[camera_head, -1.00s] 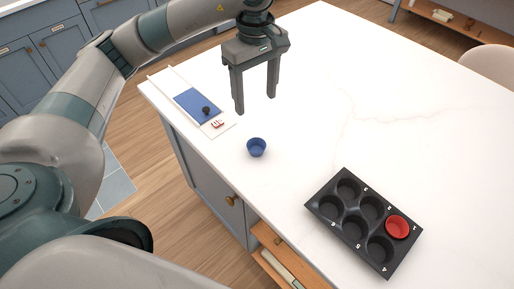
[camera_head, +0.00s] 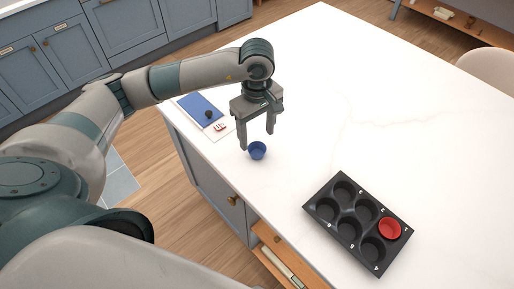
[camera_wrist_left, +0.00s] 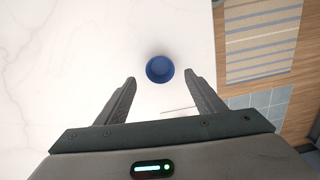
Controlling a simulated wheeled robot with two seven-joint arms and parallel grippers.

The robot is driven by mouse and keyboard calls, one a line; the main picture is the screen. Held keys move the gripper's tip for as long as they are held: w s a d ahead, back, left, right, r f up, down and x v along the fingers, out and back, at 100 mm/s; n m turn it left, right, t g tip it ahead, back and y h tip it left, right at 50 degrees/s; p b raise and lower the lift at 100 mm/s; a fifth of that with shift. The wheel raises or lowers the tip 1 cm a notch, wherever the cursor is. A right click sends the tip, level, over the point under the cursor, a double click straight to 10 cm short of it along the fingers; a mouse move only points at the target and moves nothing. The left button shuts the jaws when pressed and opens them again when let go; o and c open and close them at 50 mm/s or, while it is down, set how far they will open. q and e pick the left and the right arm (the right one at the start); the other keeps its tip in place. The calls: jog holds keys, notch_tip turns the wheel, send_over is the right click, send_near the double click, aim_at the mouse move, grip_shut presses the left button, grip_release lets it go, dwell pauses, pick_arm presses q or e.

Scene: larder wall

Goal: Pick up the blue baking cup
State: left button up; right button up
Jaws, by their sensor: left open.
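The blue baking cup (camera_head: 257,151) stands upright on the white worktop, close to the worktop's left edge. In the left wrist view the cup (camera_wrist_left: 160,69) lies just ahead of the fingertips, centred across the gap between them. My left gripper (camera_head: 257,140) is open and empty, pointing down, with its fingers at or just behind the cup in the head view. In the left wrist view both fingers (camera_wrist_left: 160,78) are spread apart, and neither is seen touching the cup. My right gripper is not in view.
A black muffin tin (camera_head: 316,213) with a red cup (camera_head: 390,229) in one hollow stands at the front right. A blue mat (camera_head: 198,109) on a pale board with small items lies behind and left of my gripper.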

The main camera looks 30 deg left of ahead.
aim_at(257, 146)
pick_arm(q)
jog(key=shift+f, duration=0.3)
jog(key=shift+f+p, duration=0.5)
jog(key=shift+p, duration=0.2)
notch_tip(257, 146, down, 4)
jog(key=shift+s+r+p, duration=0.1)
jog(key=shift+r+p, duration=0.1)
jog(key=shift+p, duration=0.95)
jog(key=shift+f, duration=0.3)
jog(key=shift+c, duration=0.6)
jog(key=c, duration=0.9)
